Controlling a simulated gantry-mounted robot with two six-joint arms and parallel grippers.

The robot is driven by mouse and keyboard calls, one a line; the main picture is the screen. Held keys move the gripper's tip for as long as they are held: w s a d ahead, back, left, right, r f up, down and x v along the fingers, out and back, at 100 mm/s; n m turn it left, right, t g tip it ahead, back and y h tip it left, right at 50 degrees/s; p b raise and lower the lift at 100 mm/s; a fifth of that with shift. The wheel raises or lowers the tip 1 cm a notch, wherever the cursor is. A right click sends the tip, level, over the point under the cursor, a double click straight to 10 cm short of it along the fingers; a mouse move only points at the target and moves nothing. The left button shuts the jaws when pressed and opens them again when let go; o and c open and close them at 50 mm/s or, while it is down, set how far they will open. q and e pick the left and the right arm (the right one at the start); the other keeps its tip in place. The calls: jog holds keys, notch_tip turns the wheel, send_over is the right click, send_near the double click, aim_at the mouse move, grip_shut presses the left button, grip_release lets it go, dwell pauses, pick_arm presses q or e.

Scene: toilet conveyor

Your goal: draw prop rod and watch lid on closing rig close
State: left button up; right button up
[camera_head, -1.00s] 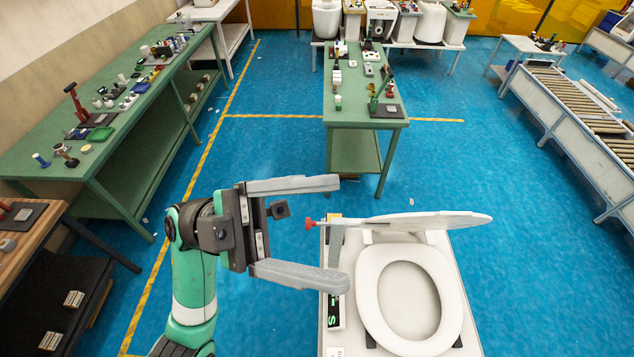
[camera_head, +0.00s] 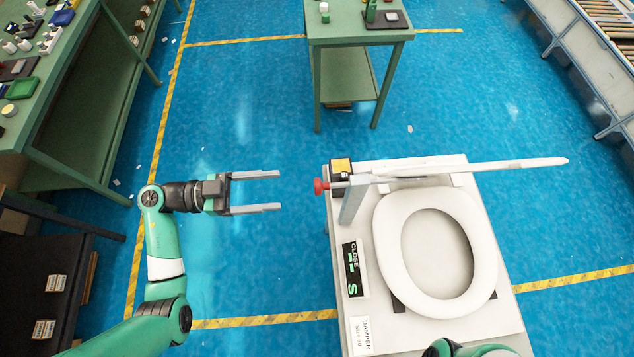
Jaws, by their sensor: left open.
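The closing rig (camera_head: 345,305) is a white stand at the right with a white toilet seat ring (camera_head: 392,243) on top. The raised white lid (camera_head: 500,166) shows nearly edge-on above the back of the seat. The prop rod's red knob (camera_head: 320,186) sticks out at the rig's left side, by a grey upright bracket (camera_head: 353,200); the rod beyond it is thin and partly hidden. My left gripper (camera_head: 279,191) is open and empty, left of the red knob, fingers pointing at it with a gap between. My right gripper is out of view.
A dark display (camera_head: 353,270) reads CLOSE with dashes and S; a label (camera_head: 361,336) reads DAMPER. A green bench (camera_head: 360,36) stands behind, another (camera_head: 60,100) at left. Part of my right arm shows at the bottom edge. Blue floor lies open around my left gripper.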

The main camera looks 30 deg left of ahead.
aim_at(317, 186)
pick_arm(q)
jog(key=x, duration=1)
jog(key=shift+w+d, duration=0.2)
jog(key=shift+d, duration=0.05)
grip_shut()
dwell(0.9)
